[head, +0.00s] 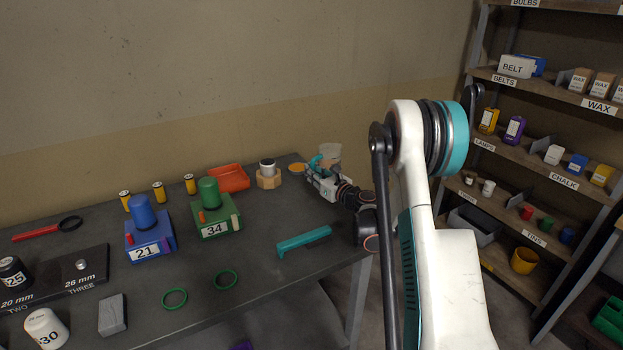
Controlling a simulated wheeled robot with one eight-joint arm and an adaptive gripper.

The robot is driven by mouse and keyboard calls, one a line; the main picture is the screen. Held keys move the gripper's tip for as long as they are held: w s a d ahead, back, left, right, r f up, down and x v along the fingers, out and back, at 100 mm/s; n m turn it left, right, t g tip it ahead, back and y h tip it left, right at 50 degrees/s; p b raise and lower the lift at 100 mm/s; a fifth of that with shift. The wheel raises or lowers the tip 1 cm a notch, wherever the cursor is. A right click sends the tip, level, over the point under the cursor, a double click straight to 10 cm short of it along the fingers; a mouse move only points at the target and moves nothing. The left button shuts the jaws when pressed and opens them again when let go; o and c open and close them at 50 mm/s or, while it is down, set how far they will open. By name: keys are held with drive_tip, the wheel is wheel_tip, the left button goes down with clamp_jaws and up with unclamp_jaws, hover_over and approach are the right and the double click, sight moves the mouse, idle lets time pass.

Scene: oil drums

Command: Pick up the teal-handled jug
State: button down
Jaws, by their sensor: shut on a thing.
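The jug (330,151) is at the far right end of the grey workbench, with a pale, see-through upper body. Teal shows at its handle (315,162), next to my gripper. My gripper (321,170) is at the jug's near side and is shut on the teal handle. The fingers and the jug's lower part are mostly hidden by the gripper and wrist. I cannot tell whether the jug's base touches the bench.
An orange disc (297,168), a wooden hex block with a cup (268,176) and an orange tray (228,178) are left of the jug. A teal bar (304,241) lies near the front edge. Shelves (540,160) stand at right.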

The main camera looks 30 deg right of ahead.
drive_tip(key=shift+r+p, duration=1.85)
drive_tip(key=shift+r, duration=5.55)
drive_tip(key=shift+a, duration=0.1)
